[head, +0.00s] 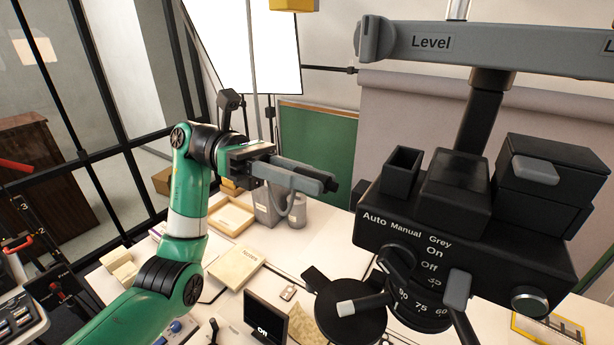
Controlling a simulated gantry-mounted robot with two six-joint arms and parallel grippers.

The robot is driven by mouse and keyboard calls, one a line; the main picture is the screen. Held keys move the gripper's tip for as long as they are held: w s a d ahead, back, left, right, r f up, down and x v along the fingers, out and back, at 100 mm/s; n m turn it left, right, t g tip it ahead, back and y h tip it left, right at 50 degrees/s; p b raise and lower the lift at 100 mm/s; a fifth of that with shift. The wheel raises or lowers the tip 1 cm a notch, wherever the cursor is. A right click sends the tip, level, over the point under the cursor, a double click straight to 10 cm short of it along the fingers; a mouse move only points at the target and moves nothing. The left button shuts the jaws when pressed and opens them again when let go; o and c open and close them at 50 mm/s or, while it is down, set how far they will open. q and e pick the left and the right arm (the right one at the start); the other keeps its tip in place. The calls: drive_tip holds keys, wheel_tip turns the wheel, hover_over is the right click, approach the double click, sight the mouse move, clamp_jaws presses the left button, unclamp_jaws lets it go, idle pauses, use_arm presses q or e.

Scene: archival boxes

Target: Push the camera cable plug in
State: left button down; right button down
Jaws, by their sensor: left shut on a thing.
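My left gripper (318,181) reaches in from the left on the green arm and points right, above the table. Its grey fingers are shut on a small dark piece, which looks like the camera cable plug (333,186), at their tips. A grey curved strand, perhaps its cable, hangs below the fingers. The plug is apart from the large black control unit (465,248) on the right, which is marked Auto, Manual, Grey, On and Off. I cannot make out a socket for the plug. My right gripper is not in view.
A grey bar marked Level (500,42) crosses the upper right. The white table (318,236) holds a tray (231,214), a cream box (237,267), grey containers (297,216) and a small black display (265,318). A round black platform (350,312) stands in front. A green board (318,140) is behind.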

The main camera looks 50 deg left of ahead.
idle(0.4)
use_arm(q)
drive_tip(key=shift+b+x, duration=0.4)
drive_tip(key=shift+x, duration=0.6)
drive_tip(key=shift+w+d, duration=0.1)
drive_tip(key=shift+d, duration=0.15)
drive_tip(key=c, duration=0.7)
unclamp_jaws()
drive_tip(key=shift+d, duration=0.1)
drive_tip(key=b+v, duration=0.1)
drive_tip(key=v, duration=1)
drive_tip(key=shift+a+r, duration=0.1)
drive_tip(key=shift+a, duration=0.2)
